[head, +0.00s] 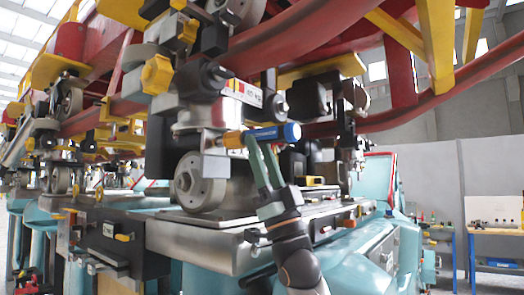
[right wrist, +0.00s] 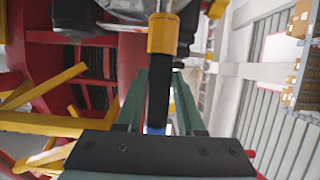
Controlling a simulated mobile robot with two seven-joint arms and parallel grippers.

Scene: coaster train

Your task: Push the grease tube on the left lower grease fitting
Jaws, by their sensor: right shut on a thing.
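The grease tube is a blue cylinder (head: 284,132) with a yellow front end (head: 232,139). It lies nearly level in the head view, its yellow end pointing left at the metal wheel assembly (head: 195,178). My right gripper (head: 258,145) is shut on the tube from below. In the right wrist view the tube's yellow end (right wrist: 163,33) and dark body run between the green fingers (right wrist: 160,92). The yellow end is close to a small metal part (head: 212,140), perhaps the lower fitting; I cannot tell whether they touch. My left gripper is out of view.
A red rail (head: 330,30) curves overhead. A steel plate (head: 200,228) lies below. A workbench (head: 496,228) stands far right.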

